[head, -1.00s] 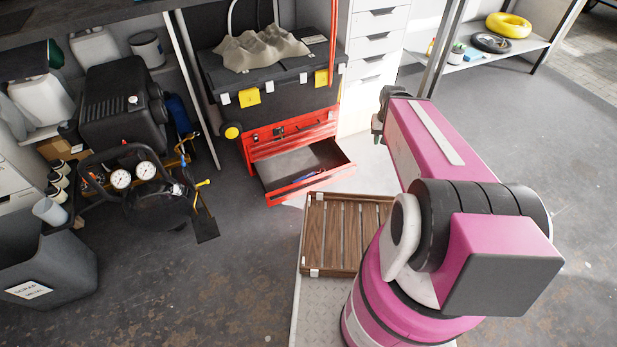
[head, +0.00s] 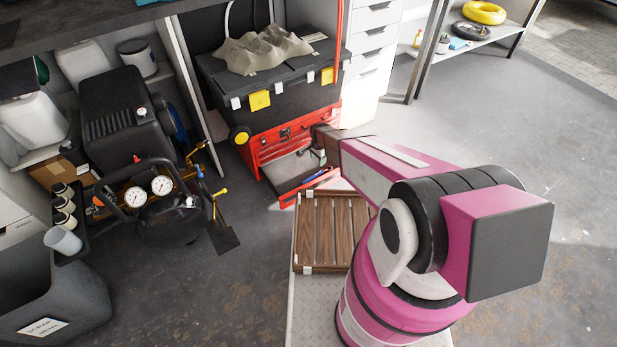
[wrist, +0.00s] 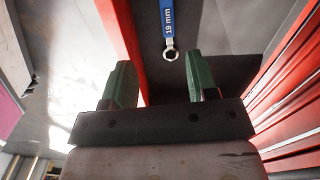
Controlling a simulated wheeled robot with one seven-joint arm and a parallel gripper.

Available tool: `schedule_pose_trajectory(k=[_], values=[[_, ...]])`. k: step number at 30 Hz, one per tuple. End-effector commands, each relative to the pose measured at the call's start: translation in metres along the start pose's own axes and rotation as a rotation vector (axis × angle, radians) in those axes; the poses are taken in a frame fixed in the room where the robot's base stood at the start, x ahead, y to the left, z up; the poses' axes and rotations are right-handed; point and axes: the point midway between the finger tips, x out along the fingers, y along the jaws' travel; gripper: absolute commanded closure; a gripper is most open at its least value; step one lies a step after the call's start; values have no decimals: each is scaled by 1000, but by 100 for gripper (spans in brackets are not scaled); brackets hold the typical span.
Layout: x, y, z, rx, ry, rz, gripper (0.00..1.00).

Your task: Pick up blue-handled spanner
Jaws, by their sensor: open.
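The blue-handled spanner (wrist: 168,25) lies in the open red drawer (head: 287,196). In the wrist view its blue handle reads "19 mm", its ring end points toward my gripper, and its far end is cut off by the top edge. In the head view the spanner (head: 318,174) is a small blue strip near the drawer front. My gripper (wrist: 158,64) is open and empty, its two green fingers apart. The ring end appears between and beyond the fingertips, not touching them. In the head view my gripper (head: 319,152) is over the right part of the drawer, partly hidden by my arm.
The red drawer cabinet (head: 268,146) carries a black toolbox (head: 285,93) above the open drawer. A slatted wooden crate (head: 322,232) stands just in front of it. White drawers (head: 372,45) stand at the right, a compressor (head: 165,215) at the left. Grey floor (head: 480,110) is clear at the right.

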Motion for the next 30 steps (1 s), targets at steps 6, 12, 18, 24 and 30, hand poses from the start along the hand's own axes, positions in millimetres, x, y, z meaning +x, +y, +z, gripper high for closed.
schedule_pose_trajectory(k=[6,12,18,24,30], values=[[29,-10,5,53,0,1,47],[55,-10,5,52,-1,2,47],[77,-10,5,51,0,0,47],[91,-10,4,50,-1,1,47],[119,-10,2,50,0,1,47]])
